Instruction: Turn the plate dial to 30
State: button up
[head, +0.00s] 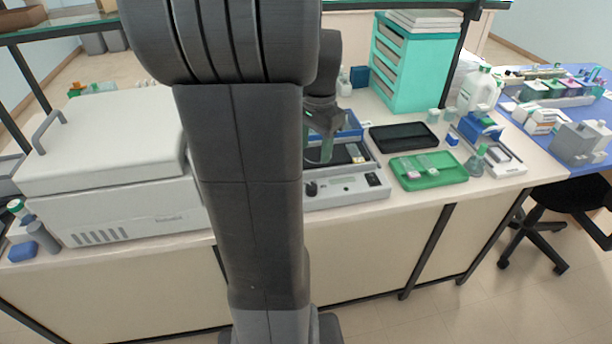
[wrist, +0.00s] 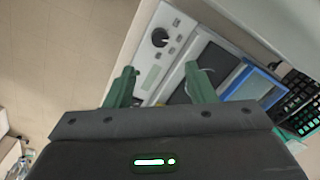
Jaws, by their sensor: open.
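The plate dial (wrist: 160,37) is a black round knob on the light grey front panel of the hot plate (wrist: 174,20). In the head view the dial (head: 311,188) sits at the left of the panel, with a small display and a black switch to its right. My gripper (wrist: 160,82) has two green fingers spread apart with nothing between them. In the head view my gripper (head: 327,148) hangs over the hot plate's dark top, behind the dial and not touching it. The dial's setting is too small to read.
A large white lidded machine (head: 105,140) stands to the left. A green tray (head: 428,169) and a black tray (head: 404,136) lie to the right. A blue rack (wrist: 252,82) stands on the plate. The bench front edge is close before the panel.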

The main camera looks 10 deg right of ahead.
jog(key=f, duration=1.2)
jog(key=shift+w+a+f, duration=0.1)
jog(key=shift+w+a, duration=0.05)
jog(key=shift+w, duration=0.05)
jog(key=c, duration=1)
